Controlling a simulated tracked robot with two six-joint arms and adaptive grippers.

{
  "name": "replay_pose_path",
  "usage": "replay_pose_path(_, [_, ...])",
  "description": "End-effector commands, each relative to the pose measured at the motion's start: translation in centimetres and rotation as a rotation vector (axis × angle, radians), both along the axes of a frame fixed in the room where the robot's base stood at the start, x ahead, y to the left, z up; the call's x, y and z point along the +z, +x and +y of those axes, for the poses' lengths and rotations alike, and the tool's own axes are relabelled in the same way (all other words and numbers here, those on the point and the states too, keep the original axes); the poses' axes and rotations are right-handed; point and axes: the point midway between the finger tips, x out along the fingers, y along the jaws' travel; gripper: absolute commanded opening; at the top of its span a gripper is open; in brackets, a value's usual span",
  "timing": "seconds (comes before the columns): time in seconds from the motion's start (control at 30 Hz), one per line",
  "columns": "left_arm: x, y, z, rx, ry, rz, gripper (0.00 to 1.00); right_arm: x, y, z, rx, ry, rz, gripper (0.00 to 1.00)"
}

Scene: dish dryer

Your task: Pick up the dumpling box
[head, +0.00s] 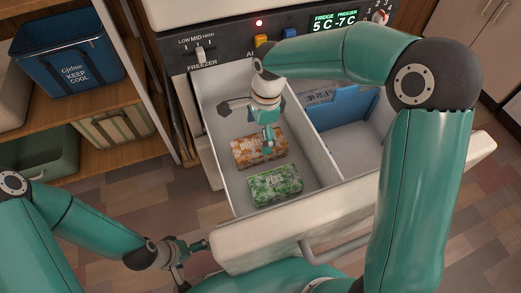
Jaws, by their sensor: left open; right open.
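The open freezer drawer (225,190) holds two packages in its left compartment. The farther one is an orange-brown patterned box (246,154), probably the dumpling box; its label is too small to read surely. A green box that seems to read "PEAS" (275,186) lies just in front of it. My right gripper (246,129) is open inside the left compartment, over the brown box, with one finger in front of part of the box. I cannot tell whether that finger touches it. My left gripper (196,266) is open and empty, outside the drawer at its front left.
A divider splits the drawer; a blue item (345,108) stands at the back of the right compartment, whose front is clear. The freezer control panel (225,50) is above. Wooden shelves with a blue cooler (68,62) and bins stand at left.

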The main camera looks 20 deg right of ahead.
Motion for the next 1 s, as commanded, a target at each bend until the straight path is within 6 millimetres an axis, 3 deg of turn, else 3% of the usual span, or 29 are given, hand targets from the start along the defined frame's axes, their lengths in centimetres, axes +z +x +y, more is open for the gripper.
replay_pose_path(0.27, [-0.8,0.0,0.0,0.0,0.0,0.0,1.0,-1.8,0.1,0.0,0.0,0.0,0.001,1.0])
replay_pose_path(0.6, [-3.0,0.0,0.0,0.0,0.0,0.0,1.0,-6.2,0.6,-0.2,0.002,0.0,0.002,1.0])
replay_pose_path(0.87, [-2.9,0.0,0.0,0.0,0.0,0.0,1.0,-6.3,0.6,-0.1,0.001,0.0,0.0,1.0])
replay_pose_path(1.0, [-2.9,0.0,0.0,0.0,0.0,0.0,1.0,-6.3,0.6,-0.1,0.001,0.0,0.0,0.78])
